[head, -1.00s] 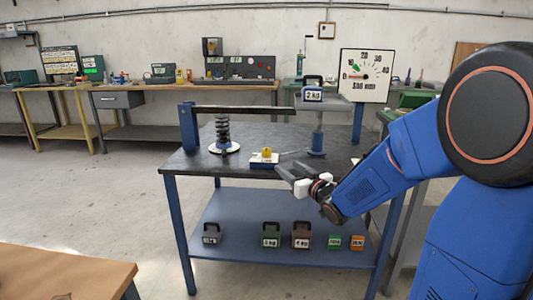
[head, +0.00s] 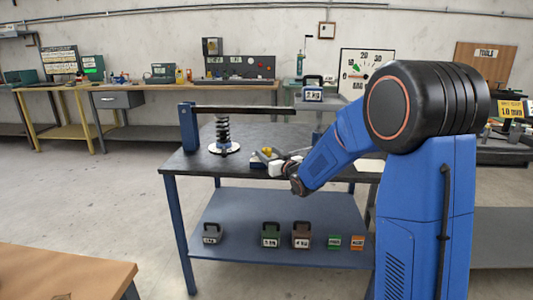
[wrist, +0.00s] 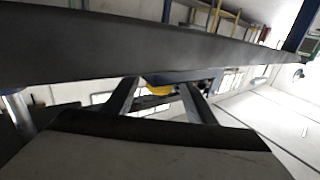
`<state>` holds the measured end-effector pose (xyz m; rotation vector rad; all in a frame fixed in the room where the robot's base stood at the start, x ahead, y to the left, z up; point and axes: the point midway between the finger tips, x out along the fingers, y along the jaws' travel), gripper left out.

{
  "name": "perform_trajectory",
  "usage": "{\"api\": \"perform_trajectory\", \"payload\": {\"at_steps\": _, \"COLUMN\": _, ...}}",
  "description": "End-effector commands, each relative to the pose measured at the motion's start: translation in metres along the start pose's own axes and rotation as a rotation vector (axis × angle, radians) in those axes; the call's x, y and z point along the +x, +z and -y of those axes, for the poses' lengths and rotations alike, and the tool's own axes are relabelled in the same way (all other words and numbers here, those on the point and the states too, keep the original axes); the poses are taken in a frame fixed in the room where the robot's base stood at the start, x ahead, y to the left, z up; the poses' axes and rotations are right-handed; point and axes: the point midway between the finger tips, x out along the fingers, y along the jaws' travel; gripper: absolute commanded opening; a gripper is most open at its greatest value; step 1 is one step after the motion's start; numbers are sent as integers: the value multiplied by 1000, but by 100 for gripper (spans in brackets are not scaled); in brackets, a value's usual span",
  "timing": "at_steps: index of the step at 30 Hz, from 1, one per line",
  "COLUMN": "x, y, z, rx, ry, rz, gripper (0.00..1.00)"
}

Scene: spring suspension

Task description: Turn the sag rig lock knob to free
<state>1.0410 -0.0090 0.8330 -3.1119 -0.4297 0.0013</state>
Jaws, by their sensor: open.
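The yellow lock knob (head: 267,151) stands on a small blue and white block (head: 256,161) near the front edge of the dark rig table. My gripper (head: 272,161) is right at the knob, coming from the right, and partly hides the block. In the wrist view the yellow knob (wrist: 160,90) shows between the two spread fingers (wrist: 163,100), partly covered by a dark edge. The fingers are open. I cannot tell whether either one touches the knob. The knob's markings are not readable.
A dark lever beam (head: 243,110) runs above the table, with a coil spring (head: 223,132) on the left. A 2 kg weight (head: 313,90) sits on a hanger plate. Several weights lie on the lower shelf (head: 230,210).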

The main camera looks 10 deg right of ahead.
Motion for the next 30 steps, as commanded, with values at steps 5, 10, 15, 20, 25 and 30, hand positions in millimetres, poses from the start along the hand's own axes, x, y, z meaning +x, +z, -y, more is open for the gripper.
{"api": "perform_trajectory", "payload": {"at_steps": 5, "x": 15, "y": 0, "z": 0, "rx": 0, "ry": 0, "rz": 0, "gripper": 51}}
{"api": "perform_trajectory", "payload": {"at_steps": 10, "x": 18, "y": 0, "z": 0, "rx": 0, "ry": 0, "rz": -1, "gripper": 51}}
{"api": "perform_trajectory", "payload": {"at_steps": 15, "x": 18, "y": 0, "z": 0, "rx": 0, "ry": 0, "rz": -1, "gripper": 51}}
{"api": "perform_trajectory", "payload": {"at_steps": 20, "x": 18, "y": 0, "z": 0, "rx": 0, "ry": 0, "rz": -1, "gripper": 17}}
{"api": "perform_trajectory", "payload": {"at_steps": 25, "x": 18, "y": 0, "z": 0, "rx": 0, "ry": 0, "rz": 0, "gripper": 10}}
{"api": "perform_trajectory", "payload": {"at_steps": 30, "x": 18, "y": 0, "z": 1, "rx": 1, "ry": 14, "rz": -1, "gripper": 10}}
